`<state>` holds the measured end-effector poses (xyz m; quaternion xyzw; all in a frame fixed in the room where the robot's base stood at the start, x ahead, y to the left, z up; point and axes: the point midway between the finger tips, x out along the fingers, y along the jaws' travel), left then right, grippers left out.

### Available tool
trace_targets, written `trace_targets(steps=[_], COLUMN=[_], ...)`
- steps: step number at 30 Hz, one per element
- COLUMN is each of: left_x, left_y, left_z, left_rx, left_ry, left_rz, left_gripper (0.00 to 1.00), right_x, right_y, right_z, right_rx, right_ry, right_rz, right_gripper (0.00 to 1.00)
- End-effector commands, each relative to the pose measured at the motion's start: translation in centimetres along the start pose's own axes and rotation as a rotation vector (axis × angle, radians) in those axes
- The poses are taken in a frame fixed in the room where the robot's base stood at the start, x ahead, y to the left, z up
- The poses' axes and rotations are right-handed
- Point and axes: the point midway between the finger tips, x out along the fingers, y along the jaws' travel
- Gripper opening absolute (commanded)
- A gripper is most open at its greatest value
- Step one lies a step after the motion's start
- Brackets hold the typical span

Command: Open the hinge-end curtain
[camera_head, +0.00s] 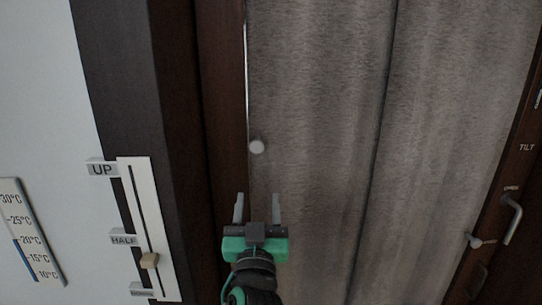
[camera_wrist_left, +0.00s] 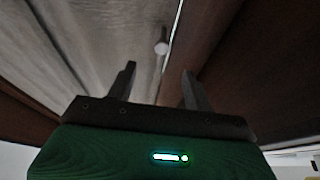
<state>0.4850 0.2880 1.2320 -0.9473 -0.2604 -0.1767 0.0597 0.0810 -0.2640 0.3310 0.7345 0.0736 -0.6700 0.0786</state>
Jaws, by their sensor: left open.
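A grey fabric curtain (camera_head: 320,120) hangs across the window, covering it from the left frame edge to the right. A small pale round knob (camera_head: 257,147) sits near the curtain's left edge, beside the dark wooden frame; it also shows in the left wrist view (camera_wrist_left: 162,47). A second pale knob (camera_head: 474,240) is at the curtain's right edge. My left gripper (camera_head: 257,208) is open and empty, below the left knob in the head view and apart from it. In the left wrist view its two fingers (camera_wrist_left: 158,88) point toward that knob. My right gripper is not in view.
A dark wooden frame (camera_head: 222,110) runs along the curtain's left side. Left of it are a slider panel (camera_head: 150,215) marked UP and HALF, with a beige knob (camera_head: 149,260), and a thermometer (camera_head: 28,235). A metal handle (camera_head: 513,220) is on the right frame.

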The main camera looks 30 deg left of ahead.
Motion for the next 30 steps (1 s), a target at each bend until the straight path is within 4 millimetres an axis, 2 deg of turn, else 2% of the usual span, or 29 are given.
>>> trace_targets(steps=[2, 5, 8, 21, 25, 30], left_x=[-0.1, 0.5, 2.0, 11.0, 12.6, 13.5], left_y=[-0.7, -0.8, -0.8, -1.0, -1.0, -1.0], left_z=[-1.0, -1.4, -1.6, -1.7, -1.6, -1.4], left_rx=[-0.015, -0.016, -0.014, -0.012, -0.014, -0.016], left_ry=[0.017, 0.022, 0.023, 0.021, 0.020, 0.020], left_rz=[-0.015, -0.019, -0.019, -0.019, -0.017, -0.017], left_gripper=[0.52, 0.52, 0.52, 0.52, 0.52, 0.52], right_x=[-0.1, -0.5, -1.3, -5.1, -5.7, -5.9], right_y=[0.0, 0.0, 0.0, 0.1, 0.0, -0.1], right_z=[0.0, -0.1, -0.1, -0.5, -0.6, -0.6], right_rx=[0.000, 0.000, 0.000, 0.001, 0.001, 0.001], right_ry=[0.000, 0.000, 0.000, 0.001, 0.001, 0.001], right_rz=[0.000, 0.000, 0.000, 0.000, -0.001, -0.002], right_gripper=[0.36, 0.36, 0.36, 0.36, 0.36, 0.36])
